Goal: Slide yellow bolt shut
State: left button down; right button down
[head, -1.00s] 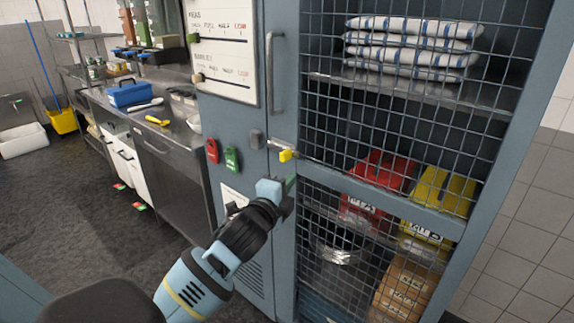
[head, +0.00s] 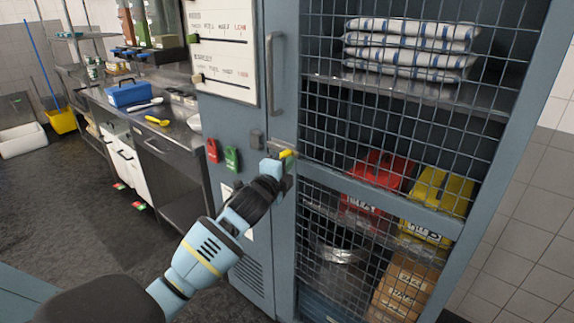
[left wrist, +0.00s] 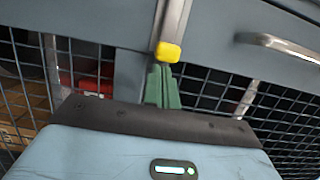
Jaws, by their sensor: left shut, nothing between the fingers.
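The yellow bolt knob (head: 286,154) sits on a metal bolt bar at the edge of the blue-grey mesh cabinet door. It also shows in the left wrist view as a yellow knob (left wrist: 168,52) at the end of the metal bar. A grey catch block (head: 257,139) is on the fixed panel, left of the knob. My left gripper (left wrist: 163,86) is shut and empty, its green fingertips right at the knob. In the wrist view they look close to or touching it; I cannot tell which. In the head view the gripper partly hides the bolt area. My right gripper is not in view.
A vertical door handle (head: 272,75) stands above the bolt. A red tag (head: 212,150) and a green tag (head: 232,159) are on the panel to the left. The mesh door (head: 385,188) covers shelves. A steel counter (head: 180,135) stands farther left.

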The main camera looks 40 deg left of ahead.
aim_at(276, 149)
pick_arm(q)
jog(key=a, duration=0.6)
jog(key=shift+w+a+p, duration=0.15)
jog(key=shift+w+p, duration=0.1)
jog(key=shift+p, duration=0.1)
jog(key=shift+a, duration=0.5)
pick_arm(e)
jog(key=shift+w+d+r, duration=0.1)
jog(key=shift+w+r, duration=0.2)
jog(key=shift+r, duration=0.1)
pick_arm(q)
jog(key=shift+d, duration=0.1)
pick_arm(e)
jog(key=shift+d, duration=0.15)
